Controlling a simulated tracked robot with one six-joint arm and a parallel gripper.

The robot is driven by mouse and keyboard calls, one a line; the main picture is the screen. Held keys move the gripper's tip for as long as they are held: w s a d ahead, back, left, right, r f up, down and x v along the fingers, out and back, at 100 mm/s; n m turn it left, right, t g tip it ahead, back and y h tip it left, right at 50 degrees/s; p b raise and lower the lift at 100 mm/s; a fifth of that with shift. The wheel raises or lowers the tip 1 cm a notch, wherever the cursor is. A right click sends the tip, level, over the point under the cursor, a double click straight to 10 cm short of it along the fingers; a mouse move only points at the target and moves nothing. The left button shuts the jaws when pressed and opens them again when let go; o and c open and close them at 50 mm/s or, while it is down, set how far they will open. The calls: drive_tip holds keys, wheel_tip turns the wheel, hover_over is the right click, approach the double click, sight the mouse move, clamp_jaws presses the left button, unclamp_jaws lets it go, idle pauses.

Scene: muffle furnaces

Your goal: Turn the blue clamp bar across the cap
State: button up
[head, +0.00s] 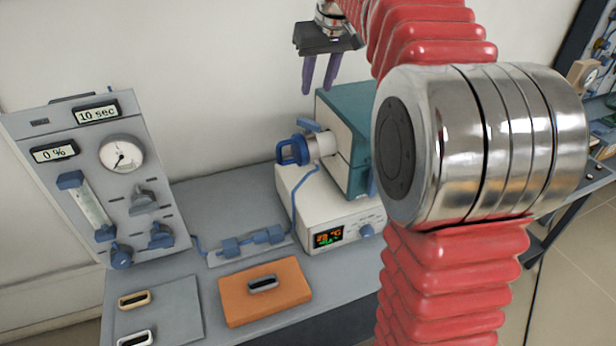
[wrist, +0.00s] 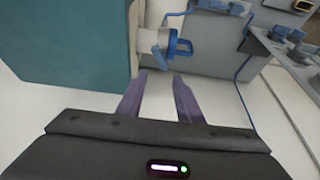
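The furnace has a teal body (head: 349,130) on a white base (head: 300,196). A pale tube neck (head: 324,143) sticks out of its left side and ends in a cap with a blue ring handle (head: 291,151). The blue clamp bar (head: 309,125) sits at the top of the neck, beside the cap rather than over its face. In the wrist view the bar (wrist: 158,58) shows beside the ring handle (wrist: 183,47). My gripper (head: 320,88) hangs above the bar, apart from it. Its two purple fingers (wrist: 160,80) are spread, with nothing between them.
A grey gas panel (head: 95,175) with a gauge and blue knobs stands at the left. A blue hose (head: 294,205) runs down from the cap toward blue fittings (head: 250,242) on the bench. An orange pad (head: 285,300) lies in front. My red arm hides the furnace's right side.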

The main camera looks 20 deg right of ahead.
drive_tip(key=s+a+f, duration=0.3)
drive_tip(key=s+a, duration=0.2)
drive_tip(key=s, duration=0.6)
drive_tip(key=s+a+f, duration=0.4)
drive_tip(key=s+a, duration=0.2)
drive_tip(key=s, duration=0.5)
drive_tip(key=shift+s+t, duration=0.2)
drive_tip(key=shift+t, duration=0.2)
drive_tip(key=shift+a+f, duration=0.1)
drive_tip(key=shift+f, duration=0.05)
drive_tip(key=s+a+f, duration=0.2)
drive_tip(key=s+f, duration=0.6)
drive_tip(key=s, duration=0.1)
drive_tip(key=shift+a, duration=0.2)
